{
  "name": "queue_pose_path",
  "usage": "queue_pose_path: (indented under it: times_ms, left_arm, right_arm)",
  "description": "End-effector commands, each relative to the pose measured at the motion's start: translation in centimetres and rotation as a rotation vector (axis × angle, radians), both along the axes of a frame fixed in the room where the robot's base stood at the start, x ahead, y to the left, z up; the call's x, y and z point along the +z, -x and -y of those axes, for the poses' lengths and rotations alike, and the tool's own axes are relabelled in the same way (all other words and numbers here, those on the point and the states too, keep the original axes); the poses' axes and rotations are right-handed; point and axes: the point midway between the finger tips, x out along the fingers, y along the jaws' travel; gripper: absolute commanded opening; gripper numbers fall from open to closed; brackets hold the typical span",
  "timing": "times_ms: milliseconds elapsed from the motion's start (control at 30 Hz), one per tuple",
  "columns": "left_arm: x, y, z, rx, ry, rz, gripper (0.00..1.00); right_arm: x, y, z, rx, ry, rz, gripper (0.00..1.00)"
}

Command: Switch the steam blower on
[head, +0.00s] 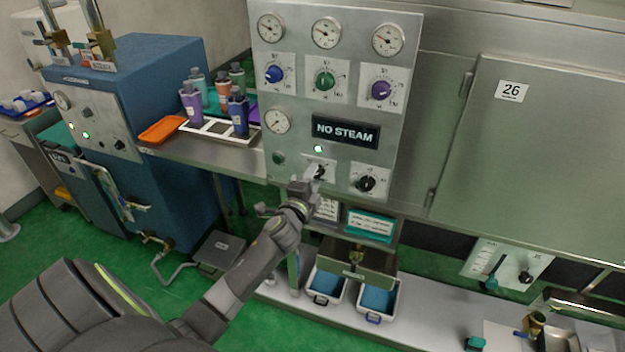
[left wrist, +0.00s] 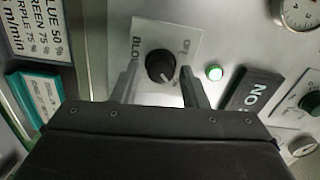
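The steam blower switch is a black rotary knob on a white plate, on the grey control panel (head: 408,100). In the left wrist view the knob (left wrist: 160,66) shows clearly, with "BLO..." and what looks like "OFF" lettered on its plate (left wrist: 185,35). In the head view the knob (head: 319,171) is partly covered by my left gripper (head: 312,180). My left gripper's fingers stand apart, one on each side of the knob in the left wrist view (left wrist: 158,82); I cannot tell whether they touch it. My right gripper is out of view.
A lit green lamp (head: 317,149) and a display reading "NO STEAM" (head: 345,131) are above the knob. Another black knob (head: 366,184) is to its right. Gauges and coloured dials are higher up. A shelf (head: 175,150) with bottles stands left; bins (head: 378,298) sit below.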

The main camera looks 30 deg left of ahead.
Motion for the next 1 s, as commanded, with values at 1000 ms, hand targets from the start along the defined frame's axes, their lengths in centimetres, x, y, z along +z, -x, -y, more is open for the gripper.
queue_pose_path:
  times_ms: [1000]
  left_arm:
    - [-0.2, 10.7, 2.6, 0.001, 0.004, -0.001, 0.5]
  right_arm:
    - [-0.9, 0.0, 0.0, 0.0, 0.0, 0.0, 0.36]
